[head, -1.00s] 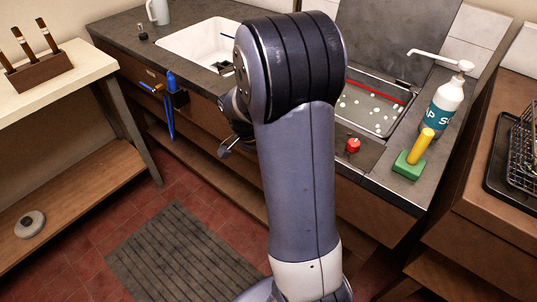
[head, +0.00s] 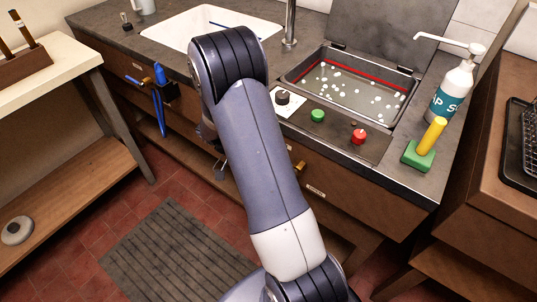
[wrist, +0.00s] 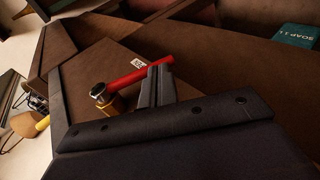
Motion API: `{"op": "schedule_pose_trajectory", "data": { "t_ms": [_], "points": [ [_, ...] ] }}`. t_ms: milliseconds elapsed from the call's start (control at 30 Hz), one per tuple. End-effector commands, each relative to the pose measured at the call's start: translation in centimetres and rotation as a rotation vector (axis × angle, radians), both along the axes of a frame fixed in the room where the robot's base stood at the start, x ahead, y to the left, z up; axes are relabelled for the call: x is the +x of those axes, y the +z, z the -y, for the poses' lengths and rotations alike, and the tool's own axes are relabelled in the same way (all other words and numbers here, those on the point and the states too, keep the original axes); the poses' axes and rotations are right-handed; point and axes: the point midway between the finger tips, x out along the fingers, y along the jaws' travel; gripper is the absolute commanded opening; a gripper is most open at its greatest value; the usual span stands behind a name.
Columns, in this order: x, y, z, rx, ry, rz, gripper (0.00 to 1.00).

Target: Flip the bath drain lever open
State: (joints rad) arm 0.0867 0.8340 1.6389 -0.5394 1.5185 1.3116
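The drain lever shows in the wrist view as a red handle (wrist: 138,76) on a brass valve (wrist: 118,104) with a silver cap, against the brown cabinet front. In the head view a small brass fitting (head: 300,167) sticks out of the cabinet front below the bath (head: 345,85); its red handle does not show there, with my arm alongside. My gripper (wrist: 160,75) has its fingers close together, by the outer end of the red handle. I cannot tell whether they touch it. In the head view my gripper (head: 219,168) is partly hidden behind my arm.
A black dial (head: 283,97), green knob (head: 318,116) and red knob (head: 359,136) sit before the bath. A soap bottle (head: 452,92) and a green-based yellow-handled block (head: 420,153) stand at right. A grey floor mat (head: 178,252) lies below.

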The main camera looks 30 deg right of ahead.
Motion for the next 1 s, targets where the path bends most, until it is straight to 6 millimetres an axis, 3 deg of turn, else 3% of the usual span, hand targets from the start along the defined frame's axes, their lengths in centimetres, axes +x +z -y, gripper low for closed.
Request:
{"op": "schedule_pose_trajectory", "data": {
  "t_ms": [167,1000],
  "points": [
    [-0.8,-1.2,0.3,-0.048,0.001,-0.137,0.0],
    [-2.6,-2.1,0.9,-0.044,-0.002,-0.128,0.0]
  ]
}}
